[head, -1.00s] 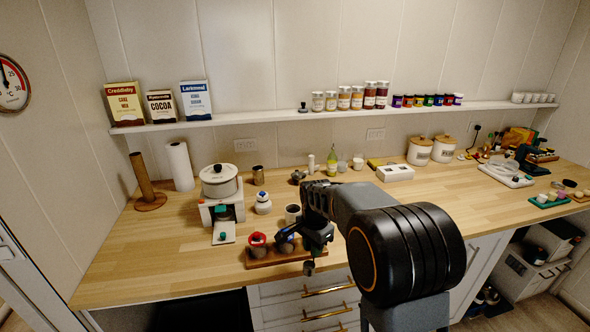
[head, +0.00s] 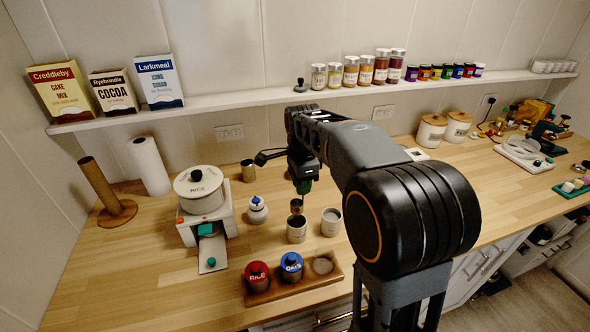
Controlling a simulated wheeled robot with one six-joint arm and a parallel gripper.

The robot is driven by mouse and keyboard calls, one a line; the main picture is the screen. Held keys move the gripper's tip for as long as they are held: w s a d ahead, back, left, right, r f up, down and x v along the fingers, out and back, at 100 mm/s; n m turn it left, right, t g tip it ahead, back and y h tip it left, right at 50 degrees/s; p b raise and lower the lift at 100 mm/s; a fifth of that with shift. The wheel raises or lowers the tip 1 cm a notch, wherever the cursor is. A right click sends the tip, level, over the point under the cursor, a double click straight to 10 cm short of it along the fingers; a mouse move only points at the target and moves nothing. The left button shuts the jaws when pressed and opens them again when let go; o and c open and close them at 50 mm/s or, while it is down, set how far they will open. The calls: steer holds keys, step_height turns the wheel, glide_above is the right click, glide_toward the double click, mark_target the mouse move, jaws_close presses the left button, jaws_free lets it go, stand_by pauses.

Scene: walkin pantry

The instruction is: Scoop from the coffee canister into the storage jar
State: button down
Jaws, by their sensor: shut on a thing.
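My gripper (head: 302,179) is shut on the green handle of a small metal scoop (head: 297,206). The scoop hangs down just over the mouth of a grey metal can (head: 297,232); I cannot tell whether its cup dips inside. A second, similar open container (head: 331,223) stands just to the right, with a pale inside. I cannot read a coffee label on either, so I cannot tell which is the canister and which the storage jar. The scoop's contents are too small to see.
In front, a wooden rack (head: 300,290) holds a red-lidded RICE jar (head: 257,276), a blue-lidded OATS jar (head: 291,267) and an empty round spot. A rice cooker (head: 198,190) and a white blue-topped bottle (head: 257,210) stand left. The front-left counter is clear.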

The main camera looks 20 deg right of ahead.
mark_target(301, 204)
steer(key=shift+w, duration=0.3)
steer(key=shift+s+f+b, duration=0.1)
steer(key=shift+f+b, duration=2)
steer(key=shift+f, duration=0.15)
steer(key=shift+f+b, duration=1)
steer(key=shift+f, duration=0.7)
steer(key=shift+f, duration=0.25)
steer(key=shift+r, duration=0.1)
steer(key=shift+r+p, duration=2.8)
steer(key=shift+r, duration=0.45)
steer(key=shift+f, duration=0.1)
